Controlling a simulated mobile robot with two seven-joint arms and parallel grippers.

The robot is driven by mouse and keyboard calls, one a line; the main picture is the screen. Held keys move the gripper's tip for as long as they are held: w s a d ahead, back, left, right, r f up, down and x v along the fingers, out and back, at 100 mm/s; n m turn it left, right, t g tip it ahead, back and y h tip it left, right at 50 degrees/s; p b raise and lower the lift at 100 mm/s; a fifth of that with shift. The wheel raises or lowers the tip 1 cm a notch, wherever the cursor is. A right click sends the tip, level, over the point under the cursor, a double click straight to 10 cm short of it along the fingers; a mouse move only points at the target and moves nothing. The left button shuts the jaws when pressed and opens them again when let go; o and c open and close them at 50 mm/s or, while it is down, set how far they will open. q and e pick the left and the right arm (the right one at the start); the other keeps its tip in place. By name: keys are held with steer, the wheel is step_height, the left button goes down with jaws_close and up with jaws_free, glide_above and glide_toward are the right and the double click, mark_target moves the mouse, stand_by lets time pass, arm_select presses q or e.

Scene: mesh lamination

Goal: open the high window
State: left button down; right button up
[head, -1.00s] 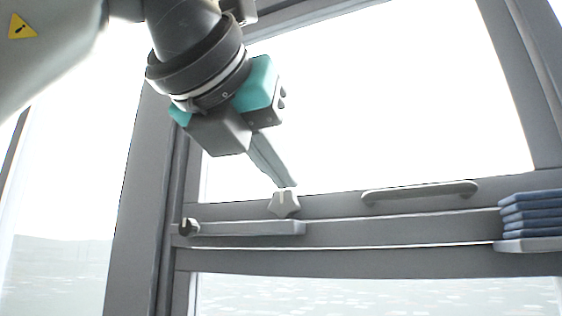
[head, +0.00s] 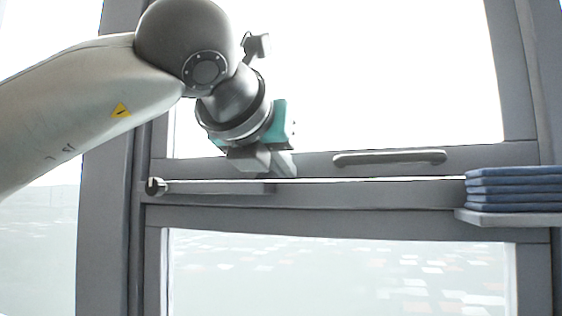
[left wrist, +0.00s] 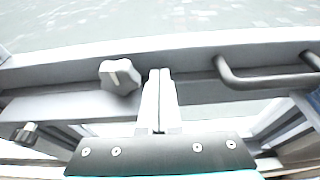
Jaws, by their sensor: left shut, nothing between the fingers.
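The high window (head: 322,164) fills the upper part of the head view, with a grey bottom rail. A horizontal bar handle (head: 390,157) is fixed on that rail; it also shows at the right of the left wrist view (left wrist: 265,79). A pale lobed knob (left wrist: 119,75) sits on the rail in the left wrist view, just left of my fingers and apart from them. In the head view my gripper hides it. My left gripper (head: 284,165) is shut and empty, in front of the rail, left of the handle. My right gripper is not in view.
A grey bar (head: 215,188) with a dark round end piece (head: 155,186) lies along the crossbar below the rail. Folded blue cloths (head: 514,188) are stacked on a small shelf (head: 505,217) at the right. A lower pane (head: 340,265) is below.

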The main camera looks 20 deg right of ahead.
arm_select(q)
steer(key=w, duration=0.1)
steer(key=w+d+b, duration=0.2)
steer(key=shift+w+d+f+t+h, duration=0.1)
steer(key=shift+f+t+h, duration=0.2)
steer(key=shift+t, duration=0.1)
steer(key=shift+w+d+r, duration=0.1)
steer(key=shift+w+d, duration=0.1)
steer(key=shift+w, duration=0.1)
